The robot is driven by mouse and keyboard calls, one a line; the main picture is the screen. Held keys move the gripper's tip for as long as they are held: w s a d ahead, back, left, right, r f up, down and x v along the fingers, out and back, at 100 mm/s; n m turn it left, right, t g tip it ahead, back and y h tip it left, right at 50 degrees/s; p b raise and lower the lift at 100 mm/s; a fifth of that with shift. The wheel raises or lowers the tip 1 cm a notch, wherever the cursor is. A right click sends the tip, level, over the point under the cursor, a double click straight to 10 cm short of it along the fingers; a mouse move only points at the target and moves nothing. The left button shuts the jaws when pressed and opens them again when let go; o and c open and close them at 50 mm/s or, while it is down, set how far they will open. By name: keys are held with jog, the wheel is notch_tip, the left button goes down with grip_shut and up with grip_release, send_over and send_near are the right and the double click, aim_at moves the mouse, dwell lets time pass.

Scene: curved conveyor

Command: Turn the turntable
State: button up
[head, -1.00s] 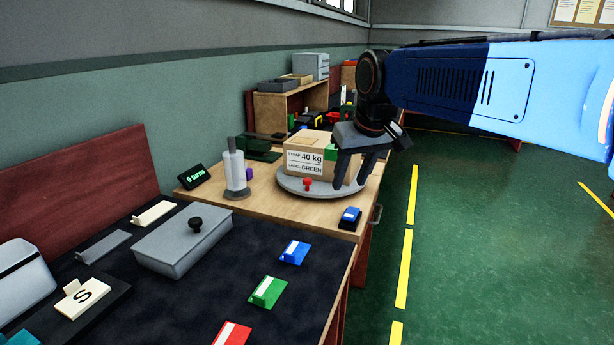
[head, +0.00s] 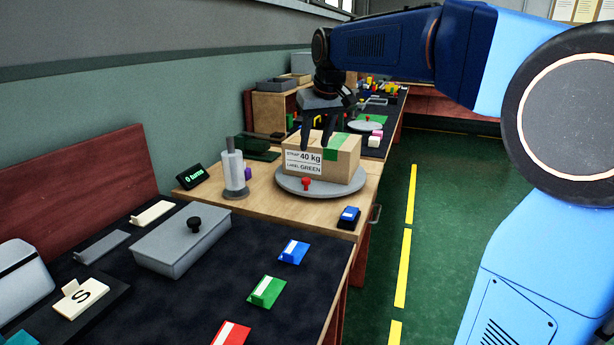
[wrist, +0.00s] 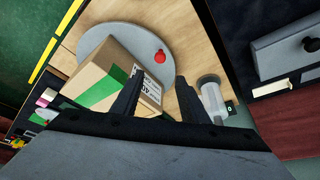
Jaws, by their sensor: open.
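The turntable is a round grey disc (head: 322,190) on the wooden table, with a red knob (head: 306,183) at its near rim. The wrist view also shows the disc (wrist: 96,44) and the red knob (wrist: 159,57). A cardboard box (head: 338,166) with a green strip and a label reading "40 kg" and "GREEN" sits on the disc. My gripper (head: 317,147) is open and empty, pointing down above or behind the box's far left side. In the wrist view its fingers (wrist: 156,90) straddle the box's labelled end; I cannot tell whether they touch it.
A display (head: 192,176) reads "0 turns". A grey lidded box (head: 182,240) stands on the dark near bench. The green floor at right is open.

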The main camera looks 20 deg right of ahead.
aim_at(306, 179)
jog(key=x, duration=1.4)
jog(key=shift+w+a+f, duration=0.1)
jog(key=shift+w+f, duration=0.05)
jog(key=shift+f, duration=0.05)
grip_shut()
